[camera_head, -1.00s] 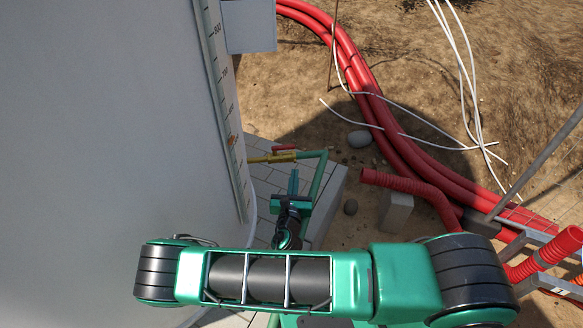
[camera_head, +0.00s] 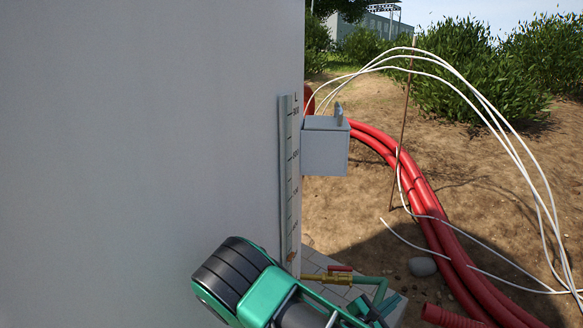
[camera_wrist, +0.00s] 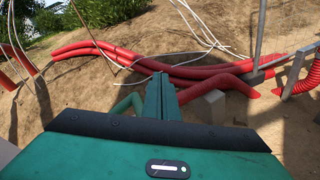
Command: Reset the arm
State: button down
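My green arm enters the head view from the bottom edge, beside the large white wall. In the wrist view my gripper (camera_wrist: 161,98) points out over the ground, its two green fingers together with nothing seen between them. In the head view only a small part of the gripper seems to show at the bottom edge, near the green pipe (camera_head: 370,281). A brass valve (camera_head: 338,279) with a red handle (camera_head: 340,268) sits on this pipe, low beside the wall. The gripper looks apart from the valve.
The white wall (camera_head: 140,130) with a measuring scale (camera_head: 289,180) fills the left. A grey box (camera_head: 325,147) juts from its edge. Red hoses (camera_head: 428,205), white cables (camera_head: 480,95) and a stone (camera_head: 422,266) lie to the right. A concrete block (camera_wrist: 209,106) stands near the fingers in the wrist view.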

jog(key=s+d+r+m+g+y, duration=0.4)
jog(key=s+d+r+m+g, duration=0.5)
jog(key=s+d+m+g, duration=0.6)
jog(key=s+a+r+m+t+y, duration=0.2)
jog(key=s+r+m+y, duration=0.2)
jog(key=s+r+m, duration=0.2)
jog(key=s+a+r+m+t+y, duration=0.2)
jog(key=s+r+m+y, duration=0.2)
jog(key=s+r, duration=0.5)
jog(key=shift+s+r+m+t+y, duration=0.15)
jog(key=shift+s+m+t+y, duration=0.15)
jog(key=shift+s+m, duration=0.8)
